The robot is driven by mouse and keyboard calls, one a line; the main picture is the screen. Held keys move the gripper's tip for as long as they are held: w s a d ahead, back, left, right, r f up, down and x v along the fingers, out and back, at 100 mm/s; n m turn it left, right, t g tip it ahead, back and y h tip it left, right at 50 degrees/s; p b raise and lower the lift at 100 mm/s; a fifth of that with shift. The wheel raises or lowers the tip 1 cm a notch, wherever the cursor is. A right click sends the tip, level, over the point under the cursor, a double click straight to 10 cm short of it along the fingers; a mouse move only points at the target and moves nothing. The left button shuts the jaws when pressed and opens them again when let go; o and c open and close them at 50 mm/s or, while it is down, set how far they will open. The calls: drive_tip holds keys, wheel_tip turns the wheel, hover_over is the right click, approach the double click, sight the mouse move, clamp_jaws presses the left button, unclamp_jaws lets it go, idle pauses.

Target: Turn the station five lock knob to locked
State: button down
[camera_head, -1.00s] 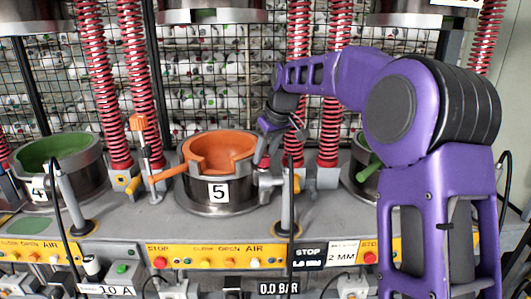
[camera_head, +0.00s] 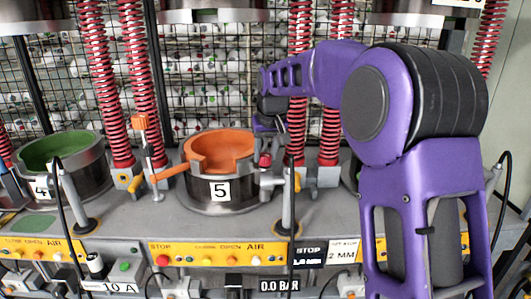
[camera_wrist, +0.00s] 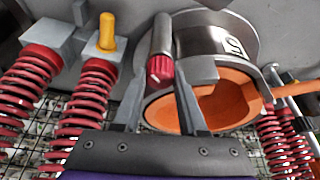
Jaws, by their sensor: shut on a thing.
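Station five is a steel pot (camera_head: 232,203) with an orange lining and a "5" label. Its lock knob (camera_head: 264,160) is small, red and ribbed, on a grey post at the pot's right side. In the wrist view, the red knob (camera_wrist: 160,69) sits between the two fingertips of my gripper (camera_wrist: 161,75), which is shut on it. A small pale mark shows on the knob; I cannot tell which setting it indicates. My gripper (camera_head: 266,149) comes down from above in the head view, and its fingertips are partly hidden there.
An orange handle (camera_head: 168,171) sticks out left of the pot. Red springs (camera_head: 299,110) stand close behind my gripper. A black cable (camera_head: 290,215) and a grey post stand in front. Station four's green-lined pot (camera_head: 88,172) is at the left.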

drive_tip(key=shift+c, duration=2.2)
unclamp_jaws()
